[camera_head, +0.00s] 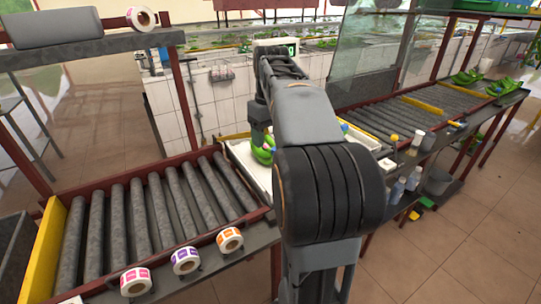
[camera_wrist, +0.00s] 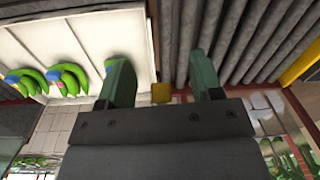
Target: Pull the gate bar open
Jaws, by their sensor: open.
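My gripper (camera_wrist: 161,75) is open in the wrist view, its two green fingers apart. A small yellow block (camera_wrist: 161,93) shows in the gap between them. I cannot tell whether it touches a finger or is part of the gate bar. Yellow bars lie across the right roller conveyor in the head view, a nearer one (camera_head: 422,105) and a farther one (camera_head: 470,89). A yellow bar (camera_wrist: 300,64) also shows at the wrist view's right edge. I cannot tell which is the gate bar. In the head view my arm hides most of the gripper and the area around it.
A white tray (camera_wrist: 75,25) with green bananas (camera_wrist: 68,78) lies left of the gripper in the wrist view. Rollers (camera_wrist: 245,40) lie to its right. Label rolls (camera_head: 186,261) stand along the left conveyor's front edge. Bottles (camera_head: 397,190) stand right of my arm.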

